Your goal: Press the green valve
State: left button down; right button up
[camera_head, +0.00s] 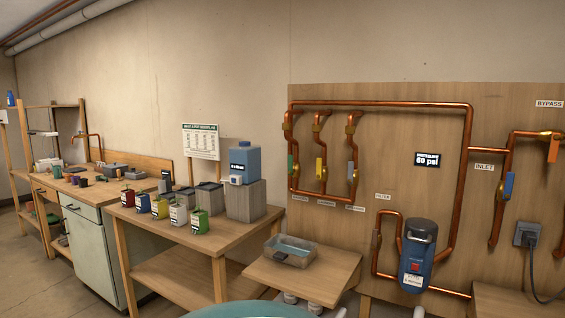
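The green valve (291,165) is a small upright green handle on the leftmost of three short copper branches on the wooden panel (400,130). Neither of my grippers shows in the head view, and nothing touches the green valve.
A wooden shelf with a clear water tray (290,251) is below the valves. A blue filter unit (417,258) is lower right. Another blue valve (509,186) and an orange valve (553,150) are at right. A bench (200,238) with several colored pots stands left.

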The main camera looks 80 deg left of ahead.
aim_at(291, 171)
jog(key=j+u, duration=0.2)
jog(key=j, duration=0.4)
jog(key=k+j+u, duration=0.15)
jog(key=j, duration=0.45)
jog(key=j+u, duration=0.2)
jog(key=j, duration=0.4)
jog(key=i+j+u, duration=0.2)
jog(key=j, duration=0.35)
jog(key=j+u, duration=0.15)
jog(key=j, duration=0.45)
jog(key=i+j+u, duration=0.2)
jog(key=j, duration=0.4)
jog(key=k, duration=0.1)
